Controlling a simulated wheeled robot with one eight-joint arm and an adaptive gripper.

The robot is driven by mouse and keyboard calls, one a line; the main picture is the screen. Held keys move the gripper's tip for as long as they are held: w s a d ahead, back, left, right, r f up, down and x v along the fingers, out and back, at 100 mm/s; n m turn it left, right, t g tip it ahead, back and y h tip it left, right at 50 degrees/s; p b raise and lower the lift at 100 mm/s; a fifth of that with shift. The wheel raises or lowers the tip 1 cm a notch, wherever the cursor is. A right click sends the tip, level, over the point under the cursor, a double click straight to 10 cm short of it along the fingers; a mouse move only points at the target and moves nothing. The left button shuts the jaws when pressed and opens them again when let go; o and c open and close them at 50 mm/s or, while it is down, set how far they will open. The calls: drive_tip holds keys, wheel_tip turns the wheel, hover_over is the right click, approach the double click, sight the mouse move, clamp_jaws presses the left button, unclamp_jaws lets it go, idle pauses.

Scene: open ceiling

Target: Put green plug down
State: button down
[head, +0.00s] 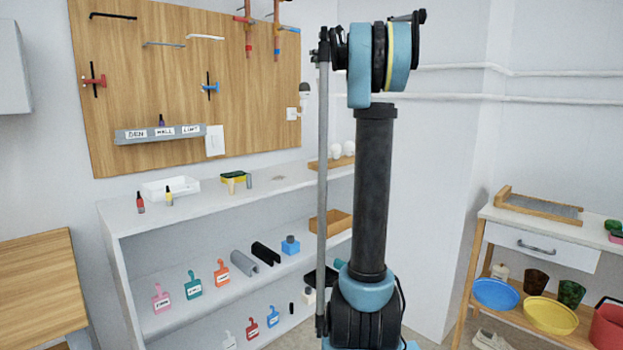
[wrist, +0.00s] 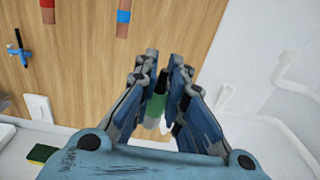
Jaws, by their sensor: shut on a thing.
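The green plug (wrist: 155,115), a small green piece with a dark upper part, is between the fingers of my gripper (wrist: 163,75) in the wrist view. My gripper is shut on it and holds it up in front of the wooden wall board (wrist: 200,25). The fingers hide part of its sides. In the head view my arm stands upright in front of the shelf, and I cannot make out the gripper's fingers or the plug there.
The white shelf unit (head: 215,205) stands below the board (head: 235,75). On its top are a white tray (head: 170,188), small bottles and a green-and-yellow sponge (head: 234,176). A grey labelled rail (head: 160,133) is on the board. A side table (head: 570,238) is at right.

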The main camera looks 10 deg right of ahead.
drive_tip(key=shift+w+a+f+n+g+y, duration=0.1)
drive_tip(key=shift+a+f+n+g+y, duration=0.25)
drive_tip(key=shift+f, duration=7)
drive_tip(key=shift+w+a+f+n+g+y, duration=0.1)
drive_tip(key=shift+a+f+n+g+y, duration=0.3)
drive_tip(key=shift+f, duration=7)
drive_tip(key=shift+a+f+n+g+y, duration=0.2)
drive_tip(key=shift+f+y, duration=0.25)
drive_tip(key=shift+f, duration=6.9)
drive_tip(key=shift+f, duration=0.1)
drive_tip(key=c, duration=1.8)
unclamp_jaws()
drive_tip(key=shift+o, duration=1.1)
